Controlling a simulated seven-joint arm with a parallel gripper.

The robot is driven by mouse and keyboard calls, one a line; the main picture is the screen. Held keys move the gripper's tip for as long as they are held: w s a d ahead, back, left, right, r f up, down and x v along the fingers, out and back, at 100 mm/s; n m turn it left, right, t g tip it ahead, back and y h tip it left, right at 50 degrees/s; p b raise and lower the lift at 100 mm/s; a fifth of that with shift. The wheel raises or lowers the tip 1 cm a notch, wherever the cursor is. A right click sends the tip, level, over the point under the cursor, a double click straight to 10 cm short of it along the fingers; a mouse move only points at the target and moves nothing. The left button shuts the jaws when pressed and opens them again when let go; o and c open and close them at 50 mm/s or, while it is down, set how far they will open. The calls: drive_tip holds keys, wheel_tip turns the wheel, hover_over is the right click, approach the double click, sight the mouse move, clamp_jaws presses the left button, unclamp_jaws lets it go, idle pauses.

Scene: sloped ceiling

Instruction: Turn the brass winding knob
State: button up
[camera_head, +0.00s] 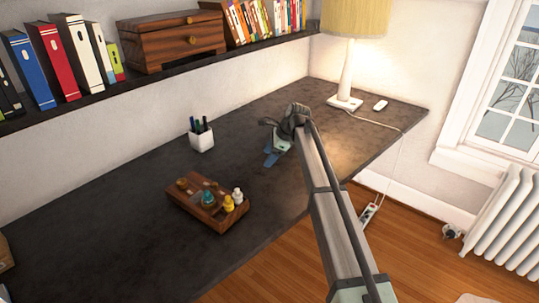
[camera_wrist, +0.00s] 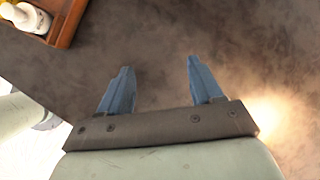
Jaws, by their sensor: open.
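I cannot clearly make out a brass winding knob. A small brownish, brass-like round piece (camera_head: 182,183) sits at the left end of the wooden tray (camera_head: 208,222) on the dark desk; it is too small to tell whether it is the knob. My gripper (camera_head: 271,158) is above the desk, to the right of and behind the tray. In the wrist view my gripper (camera_wrist: 157,64) has its two blue fingers apart, with only bare desk between them. A tray corner (camera_wrist: 66,22) shows at the upper left there.
The tray holds small bottles, including a yellow one (camera_head: 228,204) and a white one (camera_head: 238,196). A white pen cup (camera_head: 202,141) stands behind it. A lamp (camera_head: 346,75) stands at the back right. A shelf (camera_head: 150,81) bears books and a wooden drawer box (camera_head: 165,42).

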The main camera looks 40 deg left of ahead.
wheel_tip(320, 180, up, 8)
drive_tip(key=n+t+h, duration=0.2)
drive_tip(key=n+h, duration=0.4)
drive_tip(key=n, duration=0.7)
hover_over(181, 181)
wheel_tip(181, 181, down, 13)
drive_tip(key=shift+f, duration=0.15)
drive_tip(key=shift+c, duration=0.4)
drive_tip(key=c, duration=1)
